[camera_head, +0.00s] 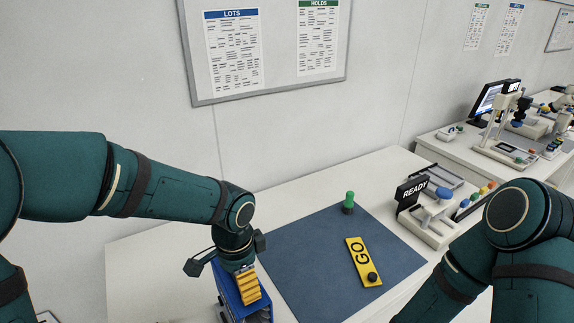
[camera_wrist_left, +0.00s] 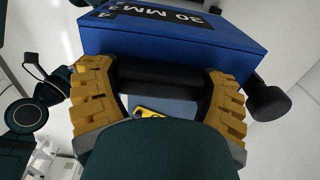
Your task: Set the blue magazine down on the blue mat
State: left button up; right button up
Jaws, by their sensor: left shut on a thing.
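The blue magazine (camera_head: 226,292) is in my left gripper (camera_head: 246,284), at the bottom of the head view near the mat's left edge. In the left wrist view the magazine (camera_wrist_left: 175,38) carries a dark label reading "30 MM". The yellow fingers of the left gripper (camera_wrist_left: 160,95) are shut on its black handle (camera_wrist_left: 160,75). The magazine's underside is hidden, so I cannot tell its height above the table. The blue mat (camera_head: 310,265) lies flat on the white table. My right arm shows at the right, but its gripper is out of view.
On the mat stand a green-topped peg (camera_head: 348,203) at the back and a yellow GO plate (camera_head: 363,262) with a black knob. A READY device (camera_head: 430,215) stands right of the mat. The mat's left and front-middle areas are clear.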

aim_at(305, 285)
jog(key=k+l, duration=0.2)
jog(key=k, duration=0.3)
jog(key=k+l, duration=0.2)
jog(key=k, duration=0.25)
